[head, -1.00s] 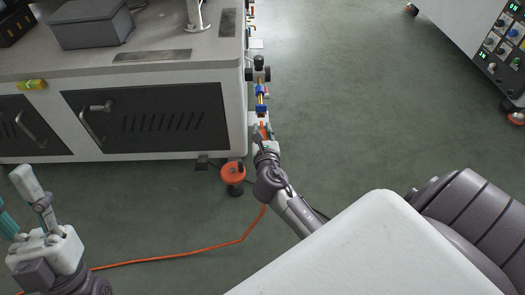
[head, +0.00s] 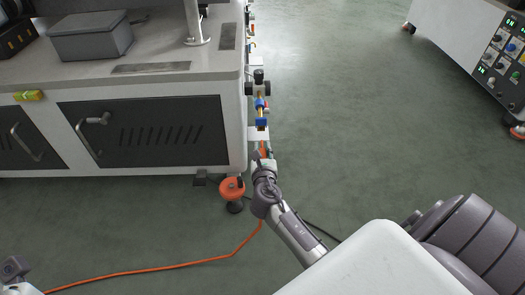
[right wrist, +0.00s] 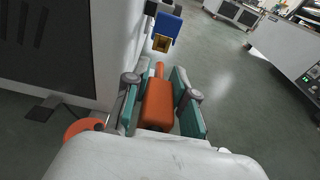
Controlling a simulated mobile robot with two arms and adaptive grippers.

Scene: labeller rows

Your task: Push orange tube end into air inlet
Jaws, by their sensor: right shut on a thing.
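The orange tube (head: 150,268) runs along the floor and rises to my right gripper (head: 264,160). In the right wrist view my right gripper (right wrist: 160,98) is shut on the orange tube end (right wrist: 158,103), its teal pads on both sides. The tip of the tube end points at the air inlet, a brass opening (right wrist: 161,43) under a blue fitting (right wrist: 167,24). A gap shows between tip and inlet. In the head view the blue fitting (head: 261,121) sits on the machine's right side, just beyond the gripper. A small piece of my left gripper (head: 14,270) shows at the lower left; its fingers are not visible.
The white machine cabinet (head: 233,120) stands close on the left of my right gripper. An orange levelling foot (head: 232,189) is beside the arm. A dark cable (head: 322,231) lies on the floor. Open floor (head: 350,100) lies to the right, with another machine (head: 465,35) beyond.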

